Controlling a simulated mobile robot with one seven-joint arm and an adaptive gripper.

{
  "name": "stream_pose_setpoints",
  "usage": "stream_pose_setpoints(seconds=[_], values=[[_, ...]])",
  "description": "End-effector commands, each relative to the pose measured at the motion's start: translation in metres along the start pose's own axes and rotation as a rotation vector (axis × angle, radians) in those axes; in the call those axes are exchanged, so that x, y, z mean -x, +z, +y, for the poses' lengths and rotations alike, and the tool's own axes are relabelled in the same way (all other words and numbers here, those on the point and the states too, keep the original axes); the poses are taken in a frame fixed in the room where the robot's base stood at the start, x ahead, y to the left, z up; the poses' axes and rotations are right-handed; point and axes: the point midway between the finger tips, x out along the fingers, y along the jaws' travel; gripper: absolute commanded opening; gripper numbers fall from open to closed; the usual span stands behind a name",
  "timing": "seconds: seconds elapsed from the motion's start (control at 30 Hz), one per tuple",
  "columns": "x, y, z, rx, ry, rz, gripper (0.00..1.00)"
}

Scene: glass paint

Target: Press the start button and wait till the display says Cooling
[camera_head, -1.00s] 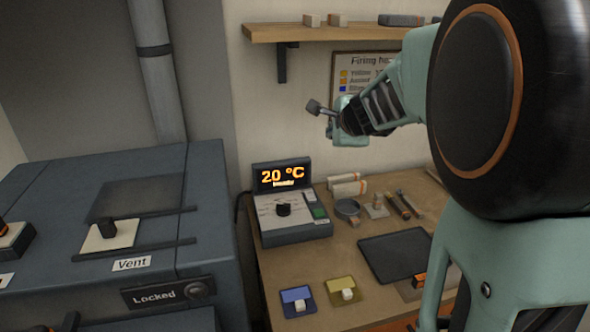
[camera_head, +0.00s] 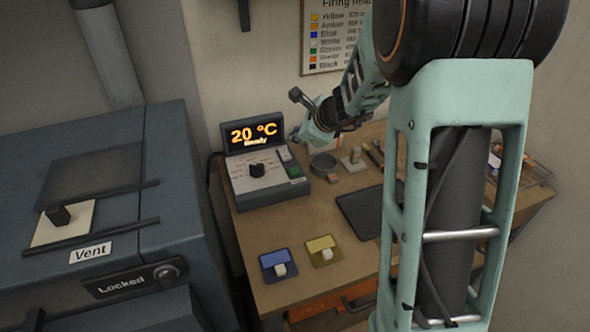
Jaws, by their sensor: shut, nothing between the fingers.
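The controller (camera_head: 261,186) is a grey box on the bench with a dial (camera_head: 257,170) on its sloped front panel. Its display (camera_head: 252,133) reads "20 °C" in orange, with "Ready" in smaller letters below. A green button (camera_head: 295,171) sits at the panel's right side; its label is too small to read. A pale switch or button (camera_head: 284,154) is above it. My gripper (camera_head: 301,138) is shut and empty, above and to the right of the controller's panel. It appears apart from the button.
The kiln (camera_head: 110,190) at the left carries a "Vent" label and a "Locked" sign (camera_head: 134,281). Blue (camera_head: 279,265) and yellow (camera_head: 322,250) trays lie at the bench's front.

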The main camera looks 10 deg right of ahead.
Motion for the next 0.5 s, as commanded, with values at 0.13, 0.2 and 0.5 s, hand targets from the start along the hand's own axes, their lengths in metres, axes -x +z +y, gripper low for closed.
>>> stream_pose_setpoints(seconds=[0.13, 0.2, 0.5], values=[[-0.002, -0.001, 0.001, 0.001, -0.001, 0.001, 0.00], [-0.004, -0.003, 0.003, 0.001, 0.000, 0.001, 0.00], [-0.026, -0.019, 0.019, 0.001, 0.000, 0.001, 0.00]])
